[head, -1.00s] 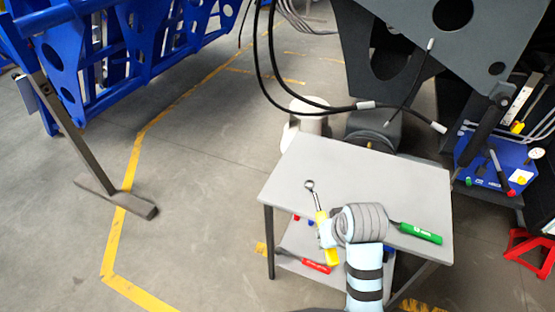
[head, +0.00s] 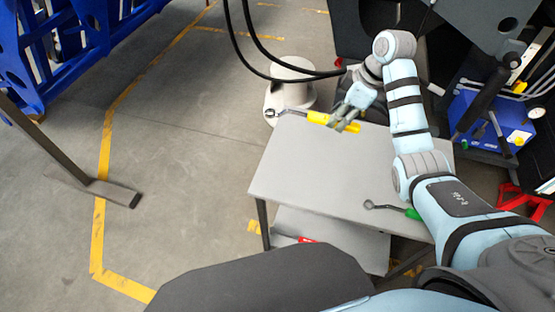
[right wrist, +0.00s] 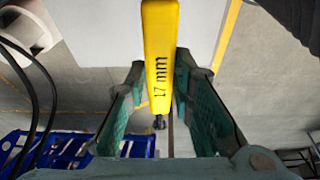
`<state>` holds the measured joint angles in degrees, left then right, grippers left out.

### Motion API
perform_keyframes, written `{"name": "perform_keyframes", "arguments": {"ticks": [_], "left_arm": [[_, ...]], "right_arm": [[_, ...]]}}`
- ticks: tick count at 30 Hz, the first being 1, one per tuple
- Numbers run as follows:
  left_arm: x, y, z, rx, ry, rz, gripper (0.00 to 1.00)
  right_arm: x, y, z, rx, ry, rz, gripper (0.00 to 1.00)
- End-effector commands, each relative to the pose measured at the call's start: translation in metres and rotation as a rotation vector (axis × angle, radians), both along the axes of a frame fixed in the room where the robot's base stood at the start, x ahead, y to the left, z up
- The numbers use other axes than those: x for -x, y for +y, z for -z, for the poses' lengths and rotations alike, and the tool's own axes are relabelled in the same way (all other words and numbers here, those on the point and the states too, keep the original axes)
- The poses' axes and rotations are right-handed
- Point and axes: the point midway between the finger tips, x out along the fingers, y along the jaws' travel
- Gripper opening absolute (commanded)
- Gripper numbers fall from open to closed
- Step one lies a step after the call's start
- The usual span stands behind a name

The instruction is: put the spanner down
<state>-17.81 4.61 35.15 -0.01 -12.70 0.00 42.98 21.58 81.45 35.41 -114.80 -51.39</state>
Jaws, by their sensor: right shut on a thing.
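The spanner with the yellow handle (head: 332,121) is in my right gripper (head: 347,117), over the far edge of the table. Its ring end (head: 270,114) points left, beyond the table's far left corner. In the right wrist view, the yellow handle (right wrist: 160,55) marked "17 mm" lies between the green-padded fingers of my right gripper (right wrist: 157,80). Whether the spanner touches the tabletop is hard to tell. My left gripper is not in view.
The grey table (head: 310,175) is mostly bare. A green-handled spanner (head: 388,207) lies near its front right, partly hidden by my arm. A red-handled tool (head: 306,240) is on the lower shelf. Black hoses (head: 262,60) hang behind, near a white cylindrical object (head: 290,95).

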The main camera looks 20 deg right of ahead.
Motion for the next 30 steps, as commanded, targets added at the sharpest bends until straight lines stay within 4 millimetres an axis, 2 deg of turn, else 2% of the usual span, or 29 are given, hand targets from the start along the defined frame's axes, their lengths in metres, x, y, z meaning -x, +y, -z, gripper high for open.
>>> {"name": "perform_keyframes", "arguments": {"ticks": [2,4,9,11,13,15,20,24,27,30], "left_arm": [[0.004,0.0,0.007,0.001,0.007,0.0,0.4],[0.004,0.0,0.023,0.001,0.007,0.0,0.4],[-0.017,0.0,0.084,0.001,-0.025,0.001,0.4],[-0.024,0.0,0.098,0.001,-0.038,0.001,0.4],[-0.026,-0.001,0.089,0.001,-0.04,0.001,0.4],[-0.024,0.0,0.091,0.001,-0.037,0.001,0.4],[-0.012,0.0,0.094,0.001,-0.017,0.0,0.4],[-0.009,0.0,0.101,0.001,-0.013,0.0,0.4],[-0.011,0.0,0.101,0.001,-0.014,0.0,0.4],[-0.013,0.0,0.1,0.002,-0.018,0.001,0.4]], "right_arm": [[-0.005,-0.007,-0.001,0.002,0.005,-0.028,0.0],[-0.007,-0.009,0.014,0.003,0.009,-0.038,0.0],[-0.008,-0.009,0.08,0.004,0.013,-0.037,0.0],[-0.008,-0.009,0.103,0.004,0.015,-0.037,0.0],[-0.008,-0.009,0.118,0.004,0.017,-0.035,0.0],[-0.009,-0.009,0.135,0.003,0.014,-0.037,0.0],[-0.009,-0.009,0.158,0.004,0.014,-0.036,0.0],[-0.009,-0.009,0.187,0.004,0.014,-0.036,0.0],[-0.01,-0.009,0.195,0.005,0.012,-0.036,0.0],[-0.01,-0.009,0.194,0.005,0.011,-0.036,0.0]]}}
